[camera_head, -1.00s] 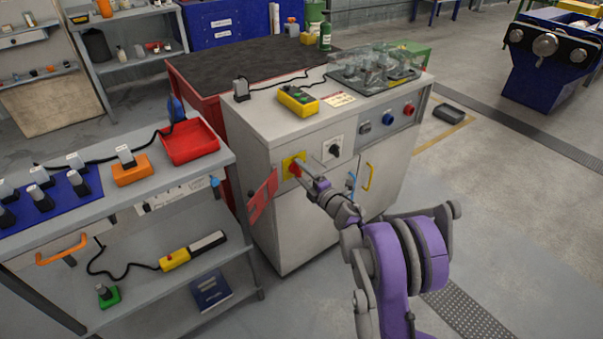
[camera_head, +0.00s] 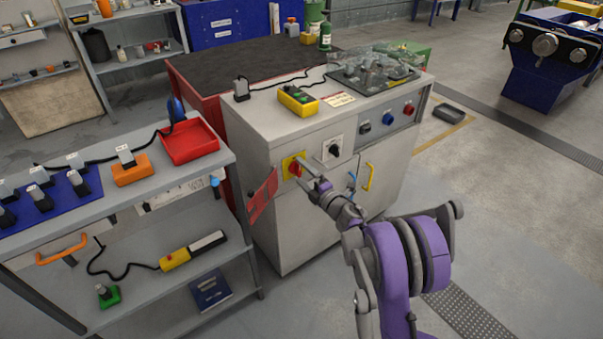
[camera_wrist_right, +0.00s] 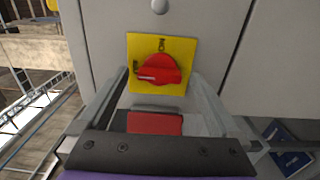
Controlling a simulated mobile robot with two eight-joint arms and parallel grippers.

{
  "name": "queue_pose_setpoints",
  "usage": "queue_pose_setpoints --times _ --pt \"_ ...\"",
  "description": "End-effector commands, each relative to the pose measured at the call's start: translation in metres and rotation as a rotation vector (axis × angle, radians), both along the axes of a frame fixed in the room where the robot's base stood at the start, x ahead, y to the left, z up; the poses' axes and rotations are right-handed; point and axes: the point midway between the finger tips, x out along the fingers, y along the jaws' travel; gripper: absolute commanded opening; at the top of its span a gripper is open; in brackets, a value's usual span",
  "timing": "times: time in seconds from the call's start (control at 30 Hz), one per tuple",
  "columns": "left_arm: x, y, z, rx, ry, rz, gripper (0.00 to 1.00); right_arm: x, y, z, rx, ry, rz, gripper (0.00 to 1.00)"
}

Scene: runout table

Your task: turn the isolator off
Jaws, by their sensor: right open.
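The isolator (camera_head: 293,166) is a red rotary knob on a yellow square plate on the front of the grey cabinet. In the right wrist view its red knob (camera_wrist_right: 158,69) is fully visible. A pale mark on the knob lies nearly level toward the left, near a small dark symbol on the plate; another symbol is at the top. My right gripper (camera_head: 309,172) is open just in front of the plate, a little right of the knob in the head view. In the wrist view its fingers are spread on either side of the knob, apart from it. My left gripper is out of view.
A black rotary switch (camera_head: 334,150) sits right of the isolator. A red panel (camera_head: 263,196) juts out at the cabinet's left edge. A yellow handle (camera_head: 368,177) is on the cabinet door. A grey bench (camera_head: 185,182) stands to the left.

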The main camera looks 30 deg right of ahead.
Motion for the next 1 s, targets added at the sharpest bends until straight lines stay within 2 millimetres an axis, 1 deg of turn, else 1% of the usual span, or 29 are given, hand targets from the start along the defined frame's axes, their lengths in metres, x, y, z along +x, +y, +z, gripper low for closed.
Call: queue_pose_setpoints --times 0.3,0.4,0.5,0.67,1.0 --pt "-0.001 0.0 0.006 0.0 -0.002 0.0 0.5 -0.062 -0.006 0.001 0.0 0.0 -0.003 0.99" --pt "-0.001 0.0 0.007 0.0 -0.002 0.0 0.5 -0.079 -0.007 0.001 -0.001 0.0 -0.003 0.99" --pt "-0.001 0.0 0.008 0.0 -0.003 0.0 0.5 -0.091 -0.008 0.001 -0.001 0.0 -0.001 0.99" --pt "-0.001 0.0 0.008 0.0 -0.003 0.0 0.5 -0.1 -0.008 0.001 0.0 0.0 -0.001 0.99" --pt "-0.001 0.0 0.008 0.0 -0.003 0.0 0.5 -0.1 -0.008 0.0 0.0 0.0 0.0 0.99"
